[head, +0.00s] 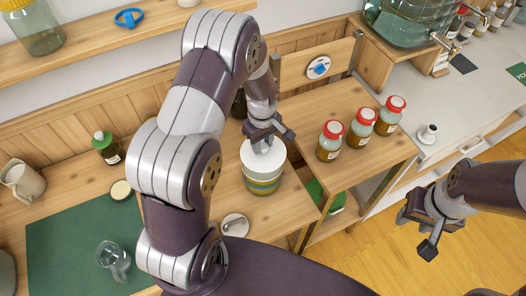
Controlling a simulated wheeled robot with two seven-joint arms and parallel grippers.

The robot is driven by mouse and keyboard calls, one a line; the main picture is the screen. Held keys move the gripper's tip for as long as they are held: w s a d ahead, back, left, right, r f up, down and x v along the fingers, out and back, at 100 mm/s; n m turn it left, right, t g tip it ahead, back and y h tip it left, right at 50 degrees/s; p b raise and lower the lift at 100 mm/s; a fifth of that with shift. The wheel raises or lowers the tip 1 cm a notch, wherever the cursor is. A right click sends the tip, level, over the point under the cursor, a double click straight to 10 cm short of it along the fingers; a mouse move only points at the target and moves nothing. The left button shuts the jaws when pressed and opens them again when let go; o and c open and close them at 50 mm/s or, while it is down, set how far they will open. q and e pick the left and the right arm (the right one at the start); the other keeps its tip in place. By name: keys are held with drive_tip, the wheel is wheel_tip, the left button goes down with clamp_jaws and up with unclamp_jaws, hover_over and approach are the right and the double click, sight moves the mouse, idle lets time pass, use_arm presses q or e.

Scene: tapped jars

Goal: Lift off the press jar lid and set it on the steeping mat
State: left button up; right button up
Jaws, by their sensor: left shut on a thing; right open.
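A round jar (264,184) with coloured stripes, which I take as the press jar, stands on the wooden counter in the middle of the head view. Its white lid (253,160) is at the top of the jar; I cannot tell whether there is a small gap between them. My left gripper (263,146) points down from above and is shut on the lid's knob, which the fingers mostly hide. A large green mat (62,240), possibly the steeping mat, lies on the counter at the left. My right gripper (418,232) is open and empty, over the floor at the right.
A glass pitcher (112,262) stands on the green mat. A round wooden-looking disc (121,190) lies at the mat's far edge. Red-lidded jars (329,142) stand right of the striped jar. A white round lid (235,225) lies in front.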

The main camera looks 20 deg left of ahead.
sight(262, 145)
use_arm(q)
drive_tip(key=shift+r+p, duration=2.65)
drive_tip(key=shift+r, duration=0.75)
drive_tip(key=shift+f, duration=0.1)
